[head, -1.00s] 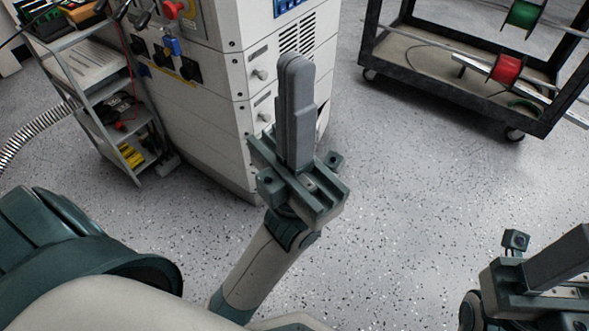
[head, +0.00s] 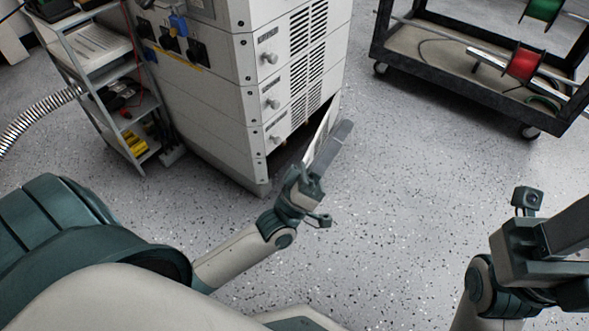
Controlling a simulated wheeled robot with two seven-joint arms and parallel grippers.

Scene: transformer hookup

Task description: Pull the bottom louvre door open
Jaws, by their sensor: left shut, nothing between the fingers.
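The grey cabinet (head: 205,110) stands at the upper middle, with stacked louvre doors and round knobs on its right-hand face. The bottom louvre door (head: 323,130) stands ajar, swung out from the cabinet, with a dark opening (head: 285,155) beside it. My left gripper (head: 343,132) is shut and empty. Its fingers lie along the outer side of the open door, partly covering it; I cannot tell whether they touch. My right gripper (head: 572,226) is at the right edge, partly cut off, away from the cabinet.
The upper louvre doors (head: 300,75) are closed. A grey shelf cart (head: 118,105) with tools stands left of the cabinet. A black trolley (head: 455,93) with a red spool (head: 524,64) and a green spool (head: 543,9) stands at the upper right. The speckled floor (head: 410,190) between is clear.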

